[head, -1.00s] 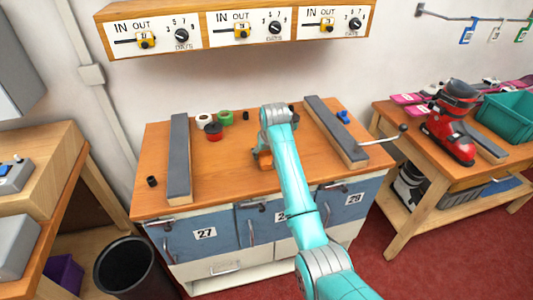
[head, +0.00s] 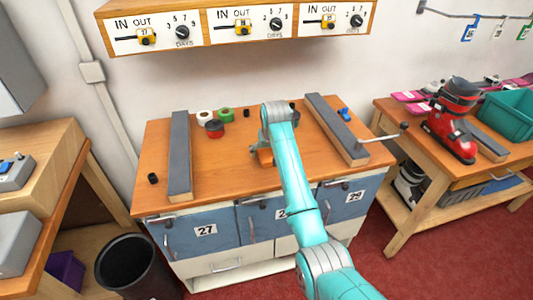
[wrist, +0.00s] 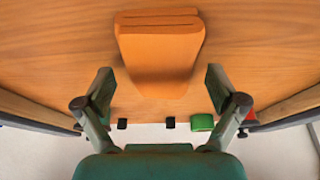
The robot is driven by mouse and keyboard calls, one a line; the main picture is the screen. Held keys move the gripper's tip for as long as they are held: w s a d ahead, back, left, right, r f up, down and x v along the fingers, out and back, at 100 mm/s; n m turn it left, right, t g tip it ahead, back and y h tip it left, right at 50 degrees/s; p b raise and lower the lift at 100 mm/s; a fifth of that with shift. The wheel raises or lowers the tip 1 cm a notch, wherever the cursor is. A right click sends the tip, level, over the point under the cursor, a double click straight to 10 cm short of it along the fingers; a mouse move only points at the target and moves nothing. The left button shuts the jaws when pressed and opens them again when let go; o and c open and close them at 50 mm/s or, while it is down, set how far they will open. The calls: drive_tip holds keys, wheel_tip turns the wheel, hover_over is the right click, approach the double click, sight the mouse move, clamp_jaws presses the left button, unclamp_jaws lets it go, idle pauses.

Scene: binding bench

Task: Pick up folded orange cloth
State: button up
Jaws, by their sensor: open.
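The folded orange cloth (wrist: 160,55) lies on the wooden bench top, in the upper middle of the wrist view. In the head view only a small orange edge of it (head: 265,157) shows beside my arm; the rest is hidden. My gripper (wrist: 160,85) is open in the wrist view, with one finger on each side of the cloth's near end. The fingers look apart from the cloth, and nothing is held. In the head view my arm mostly hides the gripper.
Two grey-topped bars, left (head: 180,155) and right (head: 337,130), flank the bench top (head: 225,170). Tape rolls, green (head: 225,114) and white (head: 204,117), and a red-and-black item (head: 214,129) stand at the back. A lever handle (head: 392,133) sticks out at the right. The left-middle bench top is clear.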

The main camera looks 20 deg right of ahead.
drive_tip(key=shift+o, duration=0.5)
drive_tip(key=shift+r, duration=0.25)
drive_tip(key=s+v, duration=0.1)
drive_tip(key=v, duration=0.9)
drive_tip(key=x, duration=1.1)
drive_tip(key=shift+w+r, duration=0.2)
drive_tip(key=shift+w, duration=0.15)
